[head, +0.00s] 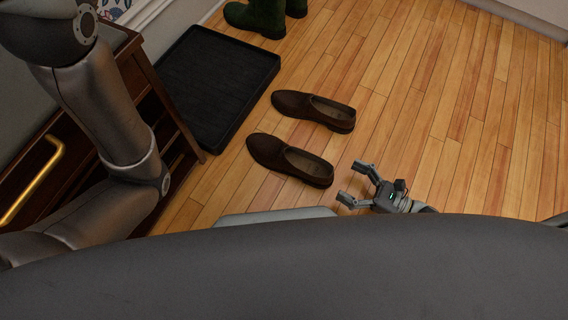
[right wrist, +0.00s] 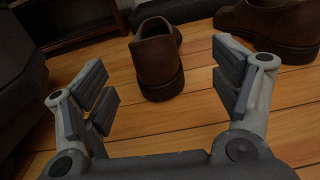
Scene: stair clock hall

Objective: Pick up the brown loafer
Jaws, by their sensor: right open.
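Two brown loafers lie on the wooden floor in the head view. The nearer loafer (head: 290,160) has its heel towards my right gripper (head: 351,184). The farther loafer (head: 314,110) lies roughly parallel behind it. My right gripper is open and empty, just right of the nearer loafer's heel and apart from it. In the right wrist view, the nearer loafer (right wrist: 157,62) stands ahead between the open fingers (right wrist: 168,92), heel facing me. The other loafer (right wrist: 271,27) is at the upper right. My left arm comes in from the left, but its gripper is out of view.
A black boot tray (head: 215,84) lies behind and left of the loafers. Green boots (head: 264,15) stand at the top. A dark wooden cabinet (head: 150,90) with a brass handle (head: 34,182) is at the left. The floor (head: 450,110) to the right is clear.

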